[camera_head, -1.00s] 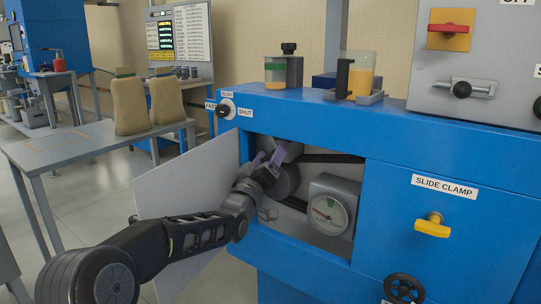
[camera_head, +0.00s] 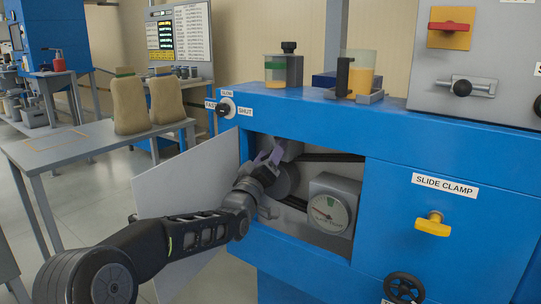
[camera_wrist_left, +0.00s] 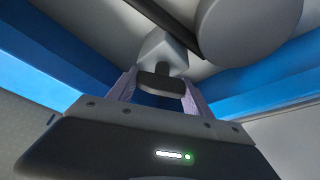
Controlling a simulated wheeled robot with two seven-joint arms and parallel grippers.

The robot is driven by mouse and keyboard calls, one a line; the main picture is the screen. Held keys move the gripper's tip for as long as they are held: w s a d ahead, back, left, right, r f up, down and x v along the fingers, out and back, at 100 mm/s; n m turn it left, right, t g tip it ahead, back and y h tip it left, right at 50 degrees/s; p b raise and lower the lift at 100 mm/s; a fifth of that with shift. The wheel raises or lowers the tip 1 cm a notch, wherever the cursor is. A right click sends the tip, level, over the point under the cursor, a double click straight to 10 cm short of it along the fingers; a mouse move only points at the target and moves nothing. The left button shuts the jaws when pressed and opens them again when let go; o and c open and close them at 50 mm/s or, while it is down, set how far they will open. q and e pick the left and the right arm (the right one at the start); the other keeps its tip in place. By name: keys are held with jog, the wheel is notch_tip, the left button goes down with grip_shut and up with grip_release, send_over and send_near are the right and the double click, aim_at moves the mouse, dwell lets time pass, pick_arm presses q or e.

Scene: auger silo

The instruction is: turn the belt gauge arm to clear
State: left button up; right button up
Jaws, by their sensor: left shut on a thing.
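My left gripper (camera_head: 272,157) reaches into the open compartment of the blue machine. In the left wrist view its two purple-grey fingers (camera_wrist_left: 160,88) stand on either side of a dark end piece on a pale grey block, apparently the belt gauge arm (camera_wrist_left: 158,82), and are shut on it. In the head view the fingers mostly hide this piece. A round grey pulley (camera_head: 287,180) sits right beside the gripper; a large grey round part also shows in the wrist view (camera_wrist_left: 245,25). A round gauge dial (camera_head: 328,213) stands to the right, its needle pointing left. My right gripper is not in view.
The open grey door panel (camera_head: 185,185) hangs left of the compartment, behind my forearm. A dark belt (camera_head: 330,158) runs across inside. A yellow slide clamp handle (camera_head: 433,224) and a black handwheel (camera_head: 404,289) are at right. A jar (camera_head: 283,70) stands on top.

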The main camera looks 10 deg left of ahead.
pick_arm(q)
jog(key=shift+f+n+y+b, duration=0.1)
jog(key=shift+n+y+b, duration=0.5)
jog(key=shift+n, duration=0.9)
jog(key=n+g+y, duration=0.1)
jog(key=n, duration=0.2)
jog(key=n+g, duration=0.1)
jog(key=n, duration=0.2)
jog(key=shift+y, duration=0.4)
jog(key=shift+n+g+p, duration=0.5)
jog(key=shift+n+p, duration=0.25)
jog(key=shift+n, duration=0.25)
jog(key=shift+n+p, duration=0.3)
jog(key=shift+n, duration=0.3)
jog(key=o, duration=1.4)
jog(key=shift+c, duration=0.2)
jog(key=shift+s, duration=0.1)
